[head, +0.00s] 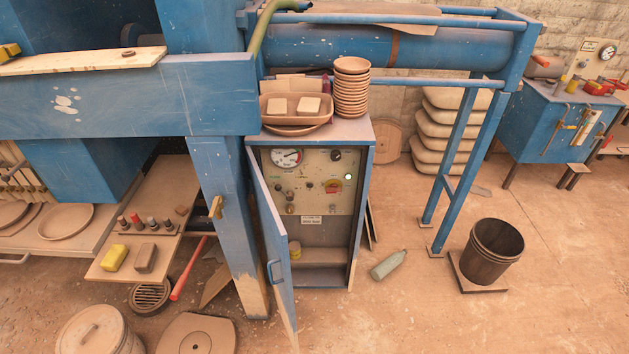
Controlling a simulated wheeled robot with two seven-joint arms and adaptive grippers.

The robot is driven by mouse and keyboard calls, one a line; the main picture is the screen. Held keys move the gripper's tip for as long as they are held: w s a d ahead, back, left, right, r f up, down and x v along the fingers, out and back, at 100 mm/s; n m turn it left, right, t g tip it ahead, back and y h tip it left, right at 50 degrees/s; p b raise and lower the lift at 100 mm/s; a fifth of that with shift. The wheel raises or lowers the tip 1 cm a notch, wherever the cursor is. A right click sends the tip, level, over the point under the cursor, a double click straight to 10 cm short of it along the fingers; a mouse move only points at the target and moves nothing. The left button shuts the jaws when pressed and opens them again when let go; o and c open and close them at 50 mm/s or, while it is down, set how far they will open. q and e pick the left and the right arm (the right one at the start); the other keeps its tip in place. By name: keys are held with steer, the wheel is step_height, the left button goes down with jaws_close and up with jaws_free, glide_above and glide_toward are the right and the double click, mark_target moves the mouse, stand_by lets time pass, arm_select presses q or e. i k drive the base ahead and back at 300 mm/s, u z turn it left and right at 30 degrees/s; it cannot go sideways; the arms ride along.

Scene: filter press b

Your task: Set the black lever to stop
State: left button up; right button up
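The blue control cabinet (364,200) stands in the middle of the head view. Its door (281,262) hangs open toward the front left. Inside is a beige panel (322,207) with a round gauge (286,157), a lit greenish-white lamp (348,177) and a red-and-yellow switch (333,186). A small black control (336,155) sits at the panel's upper right, and several small dark knobs (290,196) are lower left. I cannot tell for sure which is the black lever, or its setting; the labels are too small to read. Neither of my grippers is in view.
Stacked brown bowls (351,86) and a tray with two blocks (291,118) stand on top of the cabinet. A blue post (226,220) stands close left of the door. A bottle (388,264) and a dark bucket (493,250) are on the floor to the right. Floor in front is mostly clear.

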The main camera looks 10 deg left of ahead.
mark_target(290, 195)
steer(key=z, duration=0.05)
steer(key=i, duration=0.65)
steer(key=u, duration=0.7)
steer(key=i, duration=0.45)
steer(key=u, duration=0.4)
